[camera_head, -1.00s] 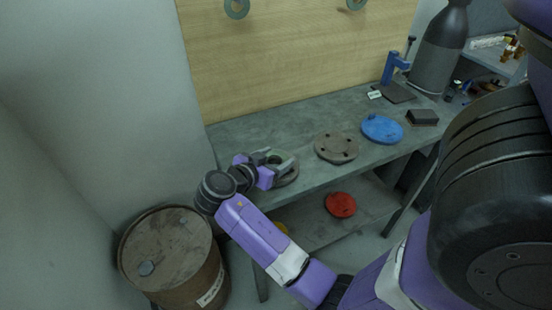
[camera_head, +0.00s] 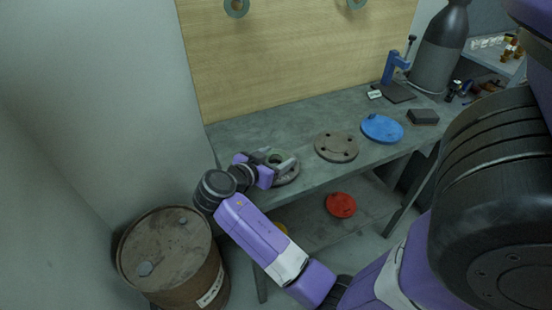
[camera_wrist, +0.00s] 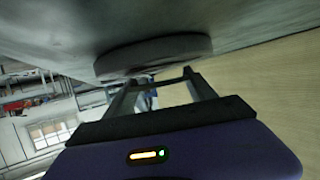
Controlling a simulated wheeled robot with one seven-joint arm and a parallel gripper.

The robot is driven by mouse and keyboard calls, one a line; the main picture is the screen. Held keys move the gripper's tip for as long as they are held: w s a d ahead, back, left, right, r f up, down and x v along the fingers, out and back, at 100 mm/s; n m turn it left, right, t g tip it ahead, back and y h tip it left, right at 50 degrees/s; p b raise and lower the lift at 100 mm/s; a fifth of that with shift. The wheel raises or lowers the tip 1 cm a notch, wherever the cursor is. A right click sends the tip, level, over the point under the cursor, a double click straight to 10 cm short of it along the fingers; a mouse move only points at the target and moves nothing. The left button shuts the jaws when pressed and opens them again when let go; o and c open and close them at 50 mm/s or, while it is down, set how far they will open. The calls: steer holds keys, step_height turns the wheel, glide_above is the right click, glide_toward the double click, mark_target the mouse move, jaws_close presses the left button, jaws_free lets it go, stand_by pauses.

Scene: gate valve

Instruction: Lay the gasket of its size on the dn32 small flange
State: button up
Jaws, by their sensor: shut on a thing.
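My gripper (camera_head: 277,160) is at the left end of the grey workbench, over a round grey-brown flange (camera_head: 288,176). It is shut on a grey-green ring gasket (camera_head: 281,156), which shows between its fingers in the head view. The gripper hides part of the flange. In the wrist view, which is upside down, the flange (camera_wrist: 150,54) appears as a thick disc beyond the fingertips. The gasket cannot be made out clearly there. I cannot tell whether the gasket touches the flange.
A larger brown flange (camera_head: 336,147) and a blue flange (camera_head: 382,129) lie to the right on the workbench (camera_head: 245,132). A red disc (camera_head: 341,205) is on the lower shelf. Two ring gaskets hang on the wooden board (camera_head: 290,60). A rusty drum (camera_head: 170,250) stands at left.

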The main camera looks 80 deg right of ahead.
steer(key=shift+s+f, duration=0.35)
steer(key=shift+f, duration=0.45)
steer(key=o, duration=1.4)
steer(key=v, duration=0.5)
steer(key=r+b+v, duration=0.1)
steer(key=v, duration=0.2)
steer(key=shift+w+d+r, duration=0.15)
steer(key=shift+w, duration=0.3)
steer(key=shift+r, duration=0.1)
